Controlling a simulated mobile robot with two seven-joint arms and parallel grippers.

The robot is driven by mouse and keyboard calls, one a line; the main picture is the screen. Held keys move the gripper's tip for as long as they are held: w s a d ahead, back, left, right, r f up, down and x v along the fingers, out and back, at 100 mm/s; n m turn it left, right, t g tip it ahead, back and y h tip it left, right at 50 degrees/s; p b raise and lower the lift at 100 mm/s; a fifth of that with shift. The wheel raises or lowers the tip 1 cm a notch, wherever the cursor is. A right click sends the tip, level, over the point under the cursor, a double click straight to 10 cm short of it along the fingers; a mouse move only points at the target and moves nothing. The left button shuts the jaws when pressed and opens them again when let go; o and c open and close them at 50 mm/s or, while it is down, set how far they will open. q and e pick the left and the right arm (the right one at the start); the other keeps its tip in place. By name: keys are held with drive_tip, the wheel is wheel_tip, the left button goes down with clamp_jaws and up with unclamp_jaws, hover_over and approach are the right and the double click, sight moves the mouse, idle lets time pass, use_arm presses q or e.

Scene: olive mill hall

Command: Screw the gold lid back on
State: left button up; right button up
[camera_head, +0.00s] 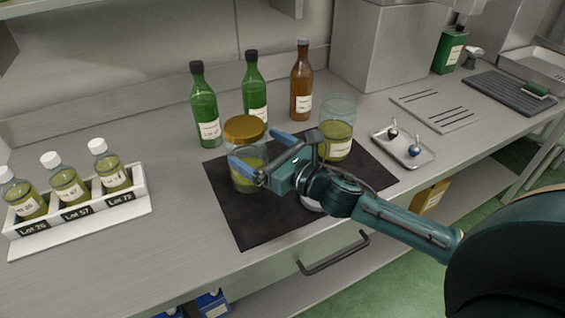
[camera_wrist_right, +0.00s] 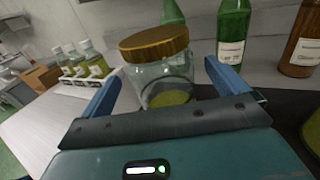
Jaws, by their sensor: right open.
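The gold lid (camera_head: 244,128) sits on top of a glass jar (camera_head: 243,182) with yellow-green contents, on the dark mat. How tightly it is seated I cannot tell. In the right wrist view the lid (camera_wrist_right: 154,43) covers the jar's mouth, and the jar (camera_wrist_right: 163,80) stands just beyond and between my blue fingertips. My right gripper (camera_head: 263,151) is open, its fingers level with the jar's body below the lid; it also shows in the right wrist view (camera_wrist_right: 163,82). Contact between fingers and glass is not clear. My left gripper is not in view.
A second, lidless jar (camera_head: 337,135) stands right of my gripper on the mat (camera_head: 262,226). Green bottles (camera_head: 205,108) and a brown bottle (camera_head: 301,85) stand behind. A white rack (camera_head: 130,205) holds small bottles at left. A tray (camera_head: 420,155) lies at right.

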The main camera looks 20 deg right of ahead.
use_arm(q)
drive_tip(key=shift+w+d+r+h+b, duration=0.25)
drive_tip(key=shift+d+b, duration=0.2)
drive_tip(key=shift+b, duration=0.25)
use_arm(e)
drive_tip(key=v, duration=0.7)
drive_tip(key=shift+s, duration=0.25)
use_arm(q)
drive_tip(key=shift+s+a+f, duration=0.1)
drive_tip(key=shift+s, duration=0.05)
use_arm(e)
drive_tip(key=shift+d, duration=0.1)
